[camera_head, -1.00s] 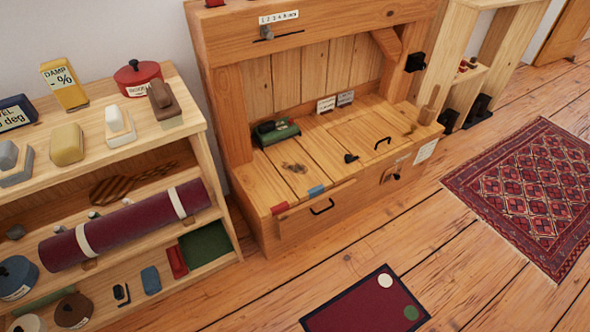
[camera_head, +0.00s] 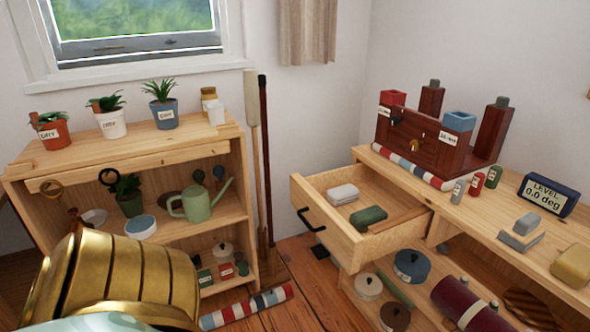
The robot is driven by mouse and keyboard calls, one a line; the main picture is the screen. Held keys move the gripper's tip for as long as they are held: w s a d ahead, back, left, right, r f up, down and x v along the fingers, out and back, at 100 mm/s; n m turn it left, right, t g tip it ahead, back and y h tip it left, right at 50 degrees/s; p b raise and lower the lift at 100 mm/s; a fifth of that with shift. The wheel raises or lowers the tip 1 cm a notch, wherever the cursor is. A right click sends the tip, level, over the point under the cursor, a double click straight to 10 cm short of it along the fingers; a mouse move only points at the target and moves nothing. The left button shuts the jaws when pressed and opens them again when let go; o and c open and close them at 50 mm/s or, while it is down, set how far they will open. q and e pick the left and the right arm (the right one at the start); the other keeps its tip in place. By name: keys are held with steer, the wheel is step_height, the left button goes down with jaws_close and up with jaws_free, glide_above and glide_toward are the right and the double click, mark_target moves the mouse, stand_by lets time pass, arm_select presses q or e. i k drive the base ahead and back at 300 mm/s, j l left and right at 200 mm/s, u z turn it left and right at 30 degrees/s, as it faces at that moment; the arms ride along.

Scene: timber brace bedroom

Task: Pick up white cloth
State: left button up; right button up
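A small folded white-grey bundle (camera_head: 342,194), which looks like the white cloth, lies in an open wooden drawer (camera_head: 330,235). A similar dark green bundle (camera_head: 369,217) lies just in front of it in the same drawer. The drawer is pulled out from the right-hand shelf unit and has a black handle on its front. Neither of my grippers is in view.
A plant shelf (camera_head: 130,150) stands at left. Another striped roll (camera_head: 245,307) lies low between the units, near some bare floor.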

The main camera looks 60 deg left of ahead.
mark_target(339, 195)
steer(key=j+u, duration=0.1)
steer(key=u, duration=1.4)
steer(key=i+j+z, duration=0.1)
steer(key=j, duration=0.25)
